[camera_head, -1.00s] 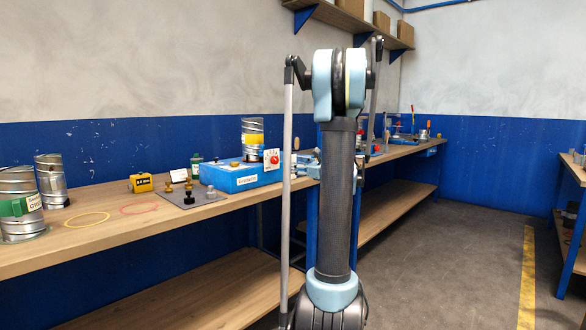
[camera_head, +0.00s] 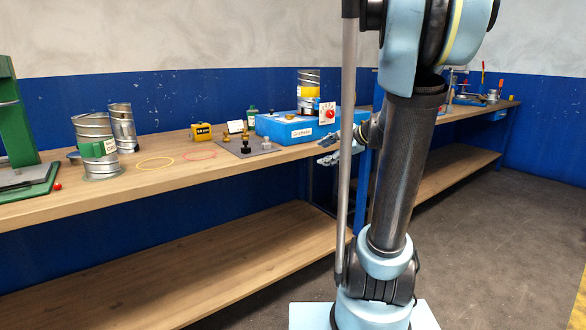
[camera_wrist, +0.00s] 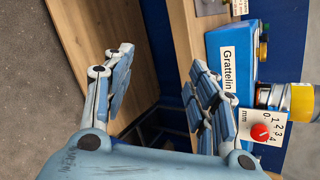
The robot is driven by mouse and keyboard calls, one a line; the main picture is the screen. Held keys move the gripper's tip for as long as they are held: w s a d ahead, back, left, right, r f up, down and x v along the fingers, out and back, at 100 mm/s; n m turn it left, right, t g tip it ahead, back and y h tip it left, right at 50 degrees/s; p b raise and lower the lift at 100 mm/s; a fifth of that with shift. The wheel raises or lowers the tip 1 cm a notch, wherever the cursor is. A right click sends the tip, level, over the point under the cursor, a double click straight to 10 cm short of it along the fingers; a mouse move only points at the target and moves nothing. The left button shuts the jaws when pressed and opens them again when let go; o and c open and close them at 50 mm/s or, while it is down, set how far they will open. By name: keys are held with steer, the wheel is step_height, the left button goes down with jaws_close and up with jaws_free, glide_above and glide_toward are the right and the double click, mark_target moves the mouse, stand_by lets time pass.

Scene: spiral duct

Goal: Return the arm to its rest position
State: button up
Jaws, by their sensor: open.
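My gripper (camera_wrist: 163,88) is open and empty in the wrist view, its two blue-grey fingers spread apart. It hangs at the bench's front edge, close to the blue box labelled "Grattelin..." (camera_wrist: 224,85). In the head view my gripper (camera_head: 340,146) shows small and partly hidden behind my own arm, just right of and below the blue box (camera_head: 283,128). My arm stands tall in the right half of the head view.
A green press (camera_head: 22,125) stands far left. A lower shelf (camera_head: 190,255) runs below. The floor at right is clear.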

steer(key=s+d+f+n+g+h, duration=0.2)
steer(key=s+f+n, duration=0.3)
steer(key=s, duration=0.4)
steer(key=s+d+f+n+g+h, duration=0.1)
steer(key=s+f+n, duration=0.4)
steer(key=s, duration=0.5)
steer(key=s+d+f+n+g+h, duration=0.2)
steer(key=s+f+n+h, duration=0.3)
steer(key=s, duration=0.5)
step_height(320, 180, down, 2)
steer(key=shift+d+f+g+h, duration=0.25)
steer(key=shift+d+g+h, duration=0.05)
steer(key=shift+d, duration=0.5)
